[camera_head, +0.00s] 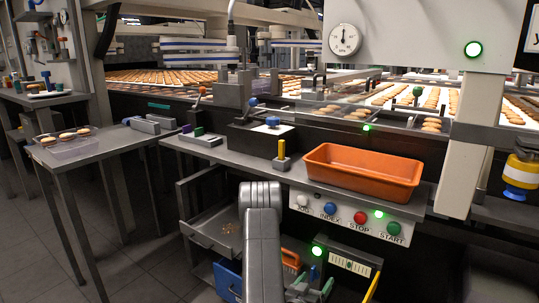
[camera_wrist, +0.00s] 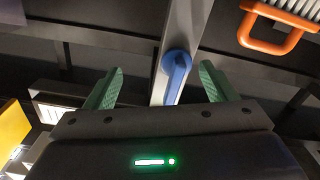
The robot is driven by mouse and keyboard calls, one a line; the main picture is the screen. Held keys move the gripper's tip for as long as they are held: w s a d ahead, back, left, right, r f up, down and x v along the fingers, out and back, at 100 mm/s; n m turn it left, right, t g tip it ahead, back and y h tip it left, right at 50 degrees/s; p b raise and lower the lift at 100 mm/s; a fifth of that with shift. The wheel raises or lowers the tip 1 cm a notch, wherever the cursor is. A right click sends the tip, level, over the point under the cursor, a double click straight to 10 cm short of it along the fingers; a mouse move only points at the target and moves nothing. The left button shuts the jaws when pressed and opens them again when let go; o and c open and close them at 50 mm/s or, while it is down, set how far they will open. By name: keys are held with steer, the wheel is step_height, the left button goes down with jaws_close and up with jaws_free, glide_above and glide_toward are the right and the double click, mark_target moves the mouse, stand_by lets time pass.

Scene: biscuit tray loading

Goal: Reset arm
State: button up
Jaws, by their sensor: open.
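My gripper (camera_wrist: 162,72) shows in the wrist view with two green fingers apart and nothing held between them. A blue handle or lever (camera_wrist: 176,68) on a grey bar appears between the fingers in the picture; I cannot tell how far beyond them it is. In the head view my arm reaches down in front of the worktop, and my gripper (camera_head: 309,288) is low at the bottom edge, partly cut off. An orange tray (camera_head: 363,193) sits on the worktop above it and looks empty. A clear tray (camera_head: 66,149) with a few biscuits stands on the left table.
A button panel (camera_head: 348,215) is on the worktop front. An open drawer (camera_head: 213,236) with crumbs is left of my arm, above a blue bin (camera_head: 228,276). A brush with an orange handle (camera_wrist: 268,44) is at upper right. Biscuit conveyors (camera_head: 160,78) run behind.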

steer(key=shift+f+m+p, duration=0.2)
steer(key=shift+m+p, duration=0.15)
steer(key=shift+m, duration=1.05)
